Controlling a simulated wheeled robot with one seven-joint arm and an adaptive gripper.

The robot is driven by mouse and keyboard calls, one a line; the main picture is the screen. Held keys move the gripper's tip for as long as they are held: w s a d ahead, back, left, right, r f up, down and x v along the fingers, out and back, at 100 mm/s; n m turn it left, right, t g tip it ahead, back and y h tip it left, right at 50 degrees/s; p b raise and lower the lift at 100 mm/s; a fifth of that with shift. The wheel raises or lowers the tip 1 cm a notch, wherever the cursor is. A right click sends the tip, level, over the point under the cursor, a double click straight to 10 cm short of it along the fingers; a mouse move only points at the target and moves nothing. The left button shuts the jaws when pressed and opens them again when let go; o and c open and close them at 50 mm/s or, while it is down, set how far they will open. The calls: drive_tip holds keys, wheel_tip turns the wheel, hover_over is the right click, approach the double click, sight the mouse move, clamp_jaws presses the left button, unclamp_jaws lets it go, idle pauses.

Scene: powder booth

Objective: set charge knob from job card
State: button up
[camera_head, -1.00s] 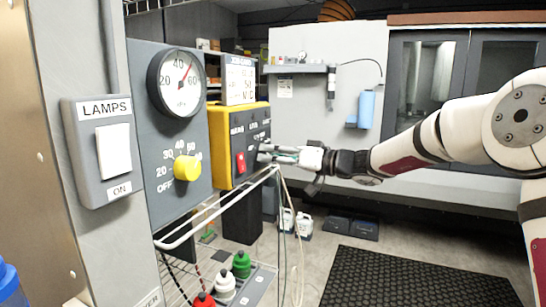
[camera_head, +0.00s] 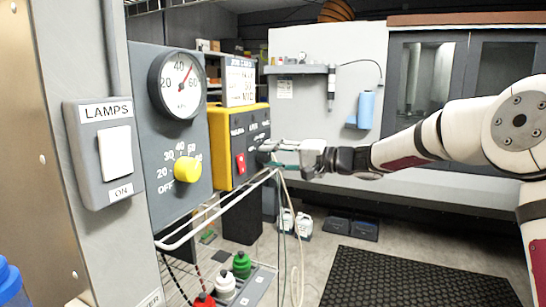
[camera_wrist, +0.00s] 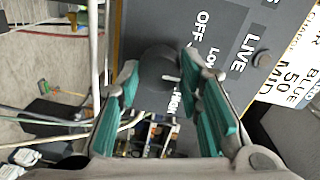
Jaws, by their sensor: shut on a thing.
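The charge knob (camera_wrist: 158,68) is a dark grey round knob on the dark front of the yellow unit (camera_head: 222,148). My gripper (camera_wrist: 160,75) is shut on it, with teal pads on both sides. It also reaches the panel in the head view (camera_head: 270,150). A short white mark on the knob points right in the wrist view. "OFF" and "LO" print show beside it, and "HIGH" lies below. Any label between them is hidden by the right finger.
A red switch (camera_head: 240,163) sits left of my gripper. Left of the unit are a dial gauge (camera_head: 178,84), a yellow knob (camera_head: 187,169) and a LAMPS switch (camera_head: 115,152). A white wire rack (camera_head: 215,213) and hanging hoses lie just below my gripper.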

drive_tip(key=shift+m, duration=2)
drive_tip(key=o, duration=1.2)
drive_tip(key=shift+c, duration=0.2)
drive_tip(key=v, duration=1.2)
drive_tip(key=shift+w+d, duration=0.1)
drive_tip(key=shift+w, duration=0.05)
